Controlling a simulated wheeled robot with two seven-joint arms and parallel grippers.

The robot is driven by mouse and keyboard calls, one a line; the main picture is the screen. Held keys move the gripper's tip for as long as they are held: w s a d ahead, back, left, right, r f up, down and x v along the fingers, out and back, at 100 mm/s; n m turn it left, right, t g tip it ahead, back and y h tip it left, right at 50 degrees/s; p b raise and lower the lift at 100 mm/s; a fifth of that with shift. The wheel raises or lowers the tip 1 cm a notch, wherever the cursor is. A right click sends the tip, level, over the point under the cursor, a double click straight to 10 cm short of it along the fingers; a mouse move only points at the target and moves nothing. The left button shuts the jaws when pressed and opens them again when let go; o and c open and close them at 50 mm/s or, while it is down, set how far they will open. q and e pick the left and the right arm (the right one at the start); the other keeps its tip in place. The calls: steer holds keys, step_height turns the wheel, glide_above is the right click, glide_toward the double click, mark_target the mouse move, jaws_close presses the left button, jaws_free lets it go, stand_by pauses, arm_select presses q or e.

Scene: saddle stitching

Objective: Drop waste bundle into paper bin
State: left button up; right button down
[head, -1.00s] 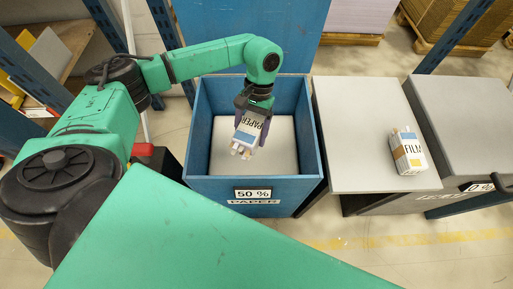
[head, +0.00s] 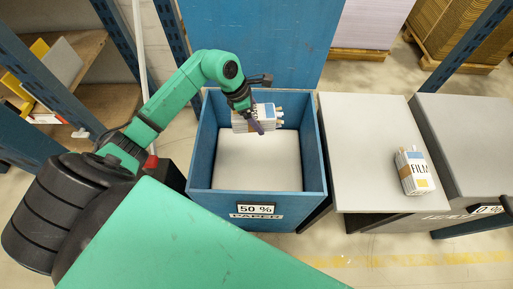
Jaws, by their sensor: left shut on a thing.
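The waste bundle (head: 265,113), a banded stack of white and blue pieces with partly hidden lettering, is held by my left gripper (head: 255,118). The gripper is shut on it. The bundle is over the far part of the blue paper bin (head: 200,150), within its rim as seen from above. The bin's front carries a "50 %" sign and a "PAPER" label (head: 256,216). A flat pale surface (head: 258,165) shows inside the bin. My right gripper is not in the view.
A second bundle marked "FILM" (head: 413,172) lies on the grey table (head: 365,130) right of the bin. A closed grey bin with a "0 %" sign (head: 487,210) stands farther right. A tall blue panel (head: 250,40) rises behind the paper bin. Shelving stands at the left.

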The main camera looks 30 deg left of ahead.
arm_select(q)
step_height(320, 180, down, 4)
steer(key=shift+f+b, duration=0.1)
steer(key=shift+b, duration=0.75)
steer(key=o, duration=1.3)
steer(key=b+v, duration=0.2)
steer(key=v, duration=1.2)
steer(key=shift+a+r, duration=0.2)
steer(key=shift+r, duration=0.1)
steer(key=shift+r, duration=0.1)
